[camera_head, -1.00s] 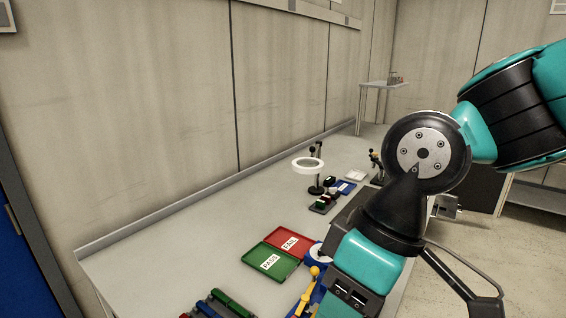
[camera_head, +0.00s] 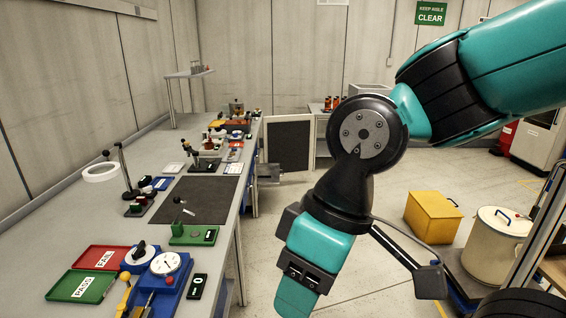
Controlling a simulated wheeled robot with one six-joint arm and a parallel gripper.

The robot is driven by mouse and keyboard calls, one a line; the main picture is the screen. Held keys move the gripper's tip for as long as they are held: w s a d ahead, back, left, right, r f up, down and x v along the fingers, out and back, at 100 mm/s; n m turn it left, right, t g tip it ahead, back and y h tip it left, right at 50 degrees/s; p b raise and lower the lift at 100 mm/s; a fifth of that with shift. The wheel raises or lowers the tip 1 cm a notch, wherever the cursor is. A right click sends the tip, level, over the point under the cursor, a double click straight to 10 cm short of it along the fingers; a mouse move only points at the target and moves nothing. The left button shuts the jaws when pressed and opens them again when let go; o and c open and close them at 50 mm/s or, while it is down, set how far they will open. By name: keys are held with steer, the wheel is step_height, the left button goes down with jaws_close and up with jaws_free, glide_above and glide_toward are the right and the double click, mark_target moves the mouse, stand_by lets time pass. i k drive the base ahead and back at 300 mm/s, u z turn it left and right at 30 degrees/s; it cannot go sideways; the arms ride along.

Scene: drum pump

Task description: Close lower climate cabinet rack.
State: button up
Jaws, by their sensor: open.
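I cannot surely make out the climate cabinet or its lower rack. A pale cabinet (camera_head: 533,143) with a dark upper part stands at the far right edge, partly behind my arm. I cannot tell whether it is the climate cabinet, and no rack shows on it. The fingertips of my gripper do not show.
A long grey bench (camera_head: 225,215) with trays and fixtures runs along the left. A dark panel (camera_head: 289,146) stands at its far end. A yellow box (camera_head: 433,216) and a cream drum (camera_head: 495,247) stand on the right. Some floor between is clear.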

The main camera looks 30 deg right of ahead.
mark_target(272, 169)
steer(key=z, duration=0.6)
steer(key=i, duration=0.75)
steer(key=z, duration=0.65)
steer(key=i, duration=2.1)
steer(key=z, duration=0.2)
steer(key=i, duration=2.15)
steer(key=u, duration=1.1)
steer(key=i, duration=1.55)
steer(key=u, duration=1.35)
steer(key=i, duration=0.45)
steer(key=u, duration=0.1)
